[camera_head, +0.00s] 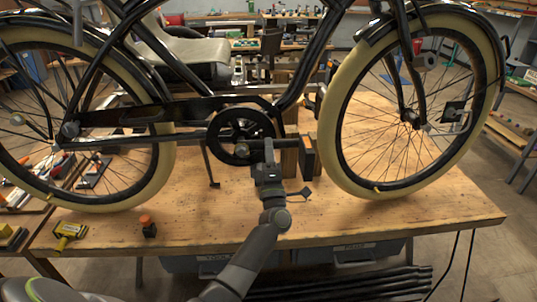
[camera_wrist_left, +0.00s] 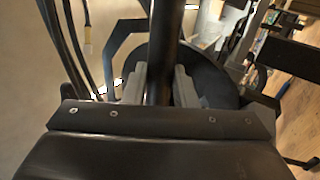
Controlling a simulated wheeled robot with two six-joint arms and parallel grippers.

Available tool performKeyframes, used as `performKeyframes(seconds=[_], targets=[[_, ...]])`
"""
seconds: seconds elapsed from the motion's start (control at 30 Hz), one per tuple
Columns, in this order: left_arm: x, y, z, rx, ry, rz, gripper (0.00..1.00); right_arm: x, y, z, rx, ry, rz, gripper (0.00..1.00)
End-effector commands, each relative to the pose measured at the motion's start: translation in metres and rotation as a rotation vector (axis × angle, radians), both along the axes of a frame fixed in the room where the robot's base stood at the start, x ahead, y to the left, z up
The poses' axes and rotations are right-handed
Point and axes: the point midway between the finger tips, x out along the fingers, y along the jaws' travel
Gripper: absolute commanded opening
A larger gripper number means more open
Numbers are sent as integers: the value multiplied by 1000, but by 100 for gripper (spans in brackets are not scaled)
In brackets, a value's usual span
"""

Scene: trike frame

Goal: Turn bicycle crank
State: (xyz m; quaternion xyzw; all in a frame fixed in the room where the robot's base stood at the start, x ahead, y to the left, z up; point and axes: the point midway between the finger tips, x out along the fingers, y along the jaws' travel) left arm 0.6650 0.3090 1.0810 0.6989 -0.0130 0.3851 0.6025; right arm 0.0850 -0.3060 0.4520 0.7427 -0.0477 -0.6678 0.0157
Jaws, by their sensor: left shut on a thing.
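The black trike (camera_head: 180,112) stands on the wooden workbench, with its round black chainring (camera_head: 242,126) low in the middle. A dark crank arm (camera_head: 286,146) extends right from the chainring's hub toward a dark pedal block (camera_head: 308,158). My left gripper (camera_head: 264,150) reaches up from below and is shut on the crank arm, just right of the hub. In the left wrist view, the two grey fingers (camera_wrist_left: 160,88) sit on either side of a dark bar (camera_wrist_left: 165,45), with the chainring's dark disc behind. My right gripper is not in view.
The cream-tyred front wheel (camera_head: 345,130) stands right of my left gripper and the rear wheel (camera_head: 165,165) left. A yellow tool (camera_head: 70,232) and a small orange-topped item (camera_head: 147,226) lie at the bench's front left. The workbench (camera_head: 420,212) is bare at the front right.

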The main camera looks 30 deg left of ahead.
Motion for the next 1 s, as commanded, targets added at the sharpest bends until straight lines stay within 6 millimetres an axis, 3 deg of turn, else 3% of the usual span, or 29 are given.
performKeyframes(seconds=[0.47, 0.5, 0.63, 1.0], targets=[[0, 0, 5, -11, -15, -1, 0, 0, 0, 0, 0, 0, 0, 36], [0, 0, 5, -11, -15, -1, 30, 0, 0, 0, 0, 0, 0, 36], [0, 0, 4, -10, -12, -1, 46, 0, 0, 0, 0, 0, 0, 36], [0, -1, -1, -9, -8, -1, 46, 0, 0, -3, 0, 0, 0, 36]])
